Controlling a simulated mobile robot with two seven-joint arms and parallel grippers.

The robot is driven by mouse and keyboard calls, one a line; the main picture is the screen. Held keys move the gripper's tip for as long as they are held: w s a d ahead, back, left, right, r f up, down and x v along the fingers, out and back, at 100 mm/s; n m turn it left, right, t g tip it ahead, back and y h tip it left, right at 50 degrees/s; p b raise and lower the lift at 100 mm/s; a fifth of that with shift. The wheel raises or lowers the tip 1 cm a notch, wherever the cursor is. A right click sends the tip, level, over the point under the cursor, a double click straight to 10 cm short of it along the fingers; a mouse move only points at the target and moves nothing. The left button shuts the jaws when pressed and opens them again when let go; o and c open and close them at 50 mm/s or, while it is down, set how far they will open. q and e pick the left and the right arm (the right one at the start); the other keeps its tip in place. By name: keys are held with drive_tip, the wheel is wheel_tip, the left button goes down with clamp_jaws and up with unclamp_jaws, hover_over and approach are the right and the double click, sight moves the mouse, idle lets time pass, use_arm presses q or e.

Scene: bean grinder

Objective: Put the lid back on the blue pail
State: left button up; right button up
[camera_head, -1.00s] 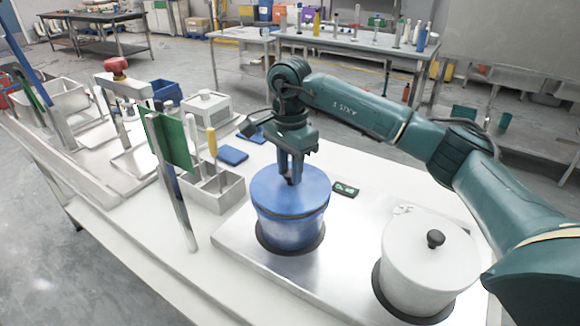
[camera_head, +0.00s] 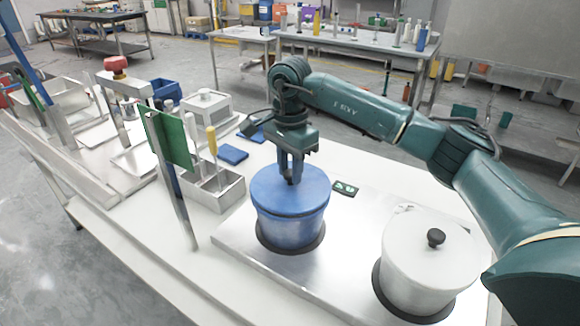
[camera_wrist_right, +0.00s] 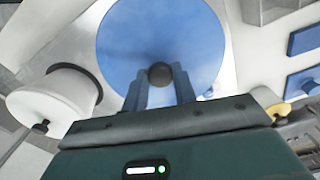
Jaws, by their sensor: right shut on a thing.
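The blue pail (camera_head: 290,230) stands upright on a dark ring on the metal plate. Its blue lid (camera_head: 306,200) lies over the pail's mouth and looks level. I cannot tell from these views whether it is fully seated. My right gripper (camera_head: 291,178) points down over the lid and is shut on the lid's dark knob. In the right wrist view the lid (camera_wrist_right: 190,40) fills the upper middle, and the gripper (camera_wrist_right: 160,82) has its fingers on either side of the round knob (camera_wrist_right: 160,74). My left gripper is not in view.
A white pail (camera_head: 425,270) with its lid on stands to the right on the same metal plate (camera_head: 330,265). A metal box with tools (camera_head: 222,192) and a green panel (camera_head: 170,138) on a post stand to the left. A small dark green tag (camera_head: 345,188) lies behind the pail.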

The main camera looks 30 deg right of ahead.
idle(0.3)
drive_tip(key=o, duration=1.6)
drive_tip(key=shift+c, duration=0.2)
drive_tip(key=shift+r, duration=0.1)
drive_tip(key=shift+r+p, duration=2.4)
drive_tip(key=shift+r, duration=1)
clamp_jaws()
